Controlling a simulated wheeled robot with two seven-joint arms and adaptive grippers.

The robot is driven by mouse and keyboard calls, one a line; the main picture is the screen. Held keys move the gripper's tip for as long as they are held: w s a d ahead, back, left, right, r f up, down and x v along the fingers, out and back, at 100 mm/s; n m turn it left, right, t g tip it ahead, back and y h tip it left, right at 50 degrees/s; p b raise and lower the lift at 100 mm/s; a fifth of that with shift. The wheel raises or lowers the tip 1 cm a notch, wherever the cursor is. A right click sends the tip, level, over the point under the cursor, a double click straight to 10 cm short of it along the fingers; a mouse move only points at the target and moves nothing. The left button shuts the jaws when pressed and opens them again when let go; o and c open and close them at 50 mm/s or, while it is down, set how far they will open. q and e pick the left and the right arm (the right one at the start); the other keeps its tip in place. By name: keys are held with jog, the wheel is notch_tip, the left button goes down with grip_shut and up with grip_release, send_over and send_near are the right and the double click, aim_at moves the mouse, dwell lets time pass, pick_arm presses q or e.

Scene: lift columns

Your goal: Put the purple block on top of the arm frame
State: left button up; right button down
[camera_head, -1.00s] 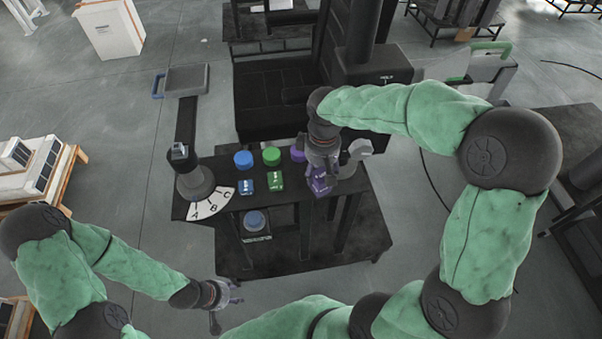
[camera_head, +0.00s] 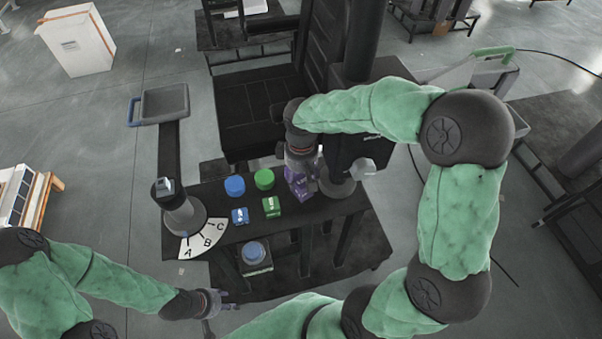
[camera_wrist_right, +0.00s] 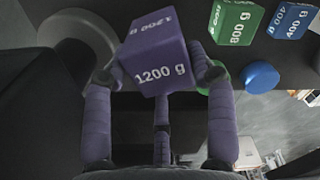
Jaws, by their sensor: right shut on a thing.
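The purple block (camera_head: 297,187), marked 1200 g in the wrist view (camera_wrist_right: 161,60), is between the fingers of my right gripper (camera_head: 302,172). The fingers press on its two sides, also in the wrist view (camera_wrist_right: 160,80). It is over the back right of the black bench; the head view does not show clearly how high. A grey frame with a blue handle (camera_head: 163,104), at the end of a dark arm from the dial post, looks like the arm frame; nothing lies on it. My left gripper (camera_head: 218,306) is open and empty at the front left, below the bench.
A blue block (camera_head: 240,216) and a green block (camera_head: 271,207) stand on the bench (camera_head: 335,208), with blue (camera_head: 235,186) and green (camera_head: 264,179) round knobs behind. A lettered dial (camera_head: 203,240) is at left. A dark column (camera_head: 360,45) rises behind my right gripper.

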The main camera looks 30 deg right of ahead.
aim_at(301, 175)
jog(key=shift+f+b, duration=0.65)
jog(key=shift+f, duration=2.05)
jog(key=shift+c, duration=1.8)
grip_release()
jog(key=shift+f, duration=0.15)
notch_tip(301, 175, up, 12)
jog(key=p, duration=0.2)
jog(key=shift+p, duration=0.4)
